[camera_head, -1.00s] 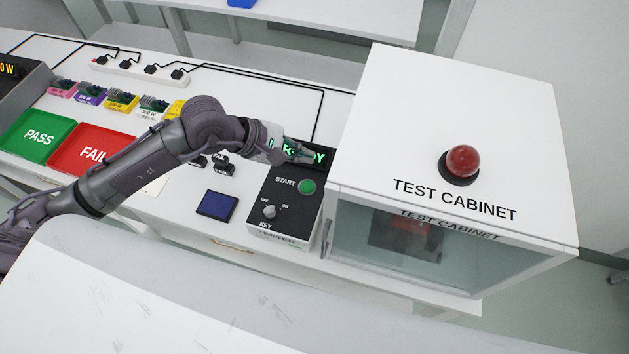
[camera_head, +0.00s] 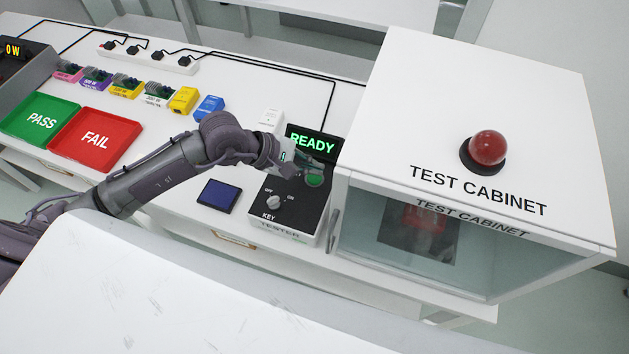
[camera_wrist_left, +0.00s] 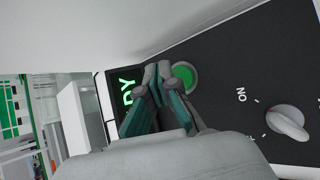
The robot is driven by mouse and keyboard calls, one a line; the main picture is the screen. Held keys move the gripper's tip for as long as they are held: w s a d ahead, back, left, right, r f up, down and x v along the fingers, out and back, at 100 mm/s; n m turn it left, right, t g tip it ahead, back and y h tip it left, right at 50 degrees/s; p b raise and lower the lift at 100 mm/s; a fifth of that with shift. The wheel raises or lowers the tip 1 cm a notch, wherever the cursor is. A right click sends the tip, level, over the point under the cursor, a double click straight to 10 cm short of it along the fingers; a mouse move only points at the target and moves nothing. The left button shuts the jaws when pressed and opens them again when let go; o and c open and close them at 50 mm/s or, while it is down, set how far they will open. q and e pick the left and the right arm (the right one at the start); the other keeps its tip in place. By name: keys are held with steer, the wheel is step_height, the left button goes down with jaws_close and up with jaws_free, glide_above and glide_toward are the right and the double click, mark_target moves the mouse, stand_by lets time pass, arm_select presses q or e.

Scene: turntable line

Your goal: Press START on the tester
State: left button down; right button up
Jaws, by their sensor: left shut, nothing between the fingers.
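The tester (camera_head: 287,215) is a black-topped box with a KEY switch (camera_head: 273,203) and a display (camera_head: 312,143) reading READY in green. Its green START button (camera_head: 315,180) is partly covered by my left gripper (camera_head: 312,168) in the head view. The gripper is shut and empty, with its fingertips over or right beside the button. In the left wrist view the green button (camera_wrist_left: 185,77) shows just beyond the shut fingertips (camera_wrist_left: 160,72). I cannot tell whether they touch it. The START label is hidden behind the gripper. My right gripper is not in view.
The white test cabinet (camera_head: 480,120) with a red dome (camera_head: 488,148) stands right beside the tester. A dark blue pad (camera_head: 218,195) lies to the tester's left. A green PASS tray (camera_head: 40,118) and a red FAIL tray (camera_head: 95,140) are farther left.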

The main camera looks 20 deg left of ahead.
arm_select(q)
steer(key=shift+f, duration=0.35)
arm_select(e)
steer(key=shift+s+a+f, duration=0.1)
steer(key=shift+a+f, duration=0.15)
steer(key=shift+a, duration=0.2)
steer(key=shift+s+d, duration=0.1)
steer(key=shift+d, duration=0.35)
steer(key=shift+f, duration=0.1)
arm_select(q)
steer(key=shift+f+b, duration=0.35)
steer(key=shift+b, duration=0.3)
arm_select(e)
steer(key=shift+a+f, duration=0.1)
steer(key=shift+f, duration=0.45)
arm_select(q)
steer(key=shift+f+b, duration=0.45)
steer(key=shift+b, duration=0.05)
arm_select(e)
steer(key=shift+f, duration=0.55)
arm_select(q)
steer(key=shift+r, duration=0.1)
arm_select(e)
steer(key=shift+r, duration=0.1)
arm_select(q)
steer(key=shift+r+p, duration=0.35)
steer(key=shift+r, duration=0.4)
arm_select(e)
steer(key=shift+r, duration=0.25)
